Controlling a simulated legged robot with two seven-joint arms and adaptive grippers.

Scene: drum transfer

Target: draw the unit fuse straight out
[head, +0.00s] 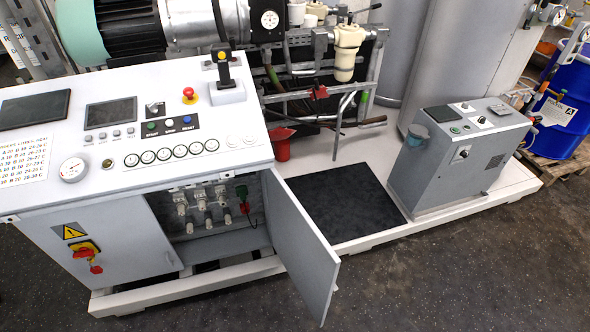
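Neither of my grippers shows in the head view. The console's lower cabinet (215,243) stands open, with its grey door (300,248) swung out to the right. Inside is a row of pale fittings (200,205) with white lower ends. A small dark green piece (242,192) with a red part and a thin lead is at the right end of the row. I cannot tell which of these is the unit fuse; they are small and partly shaded by the console top.
A red rotary switch (85,250) is on the cabinet's left front. The sloped panel (235,138) overhangs the opening. A black mat (343,202) lies right of the door, before a grey control box (455,155). Dark floor (440,275) in front is clear.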

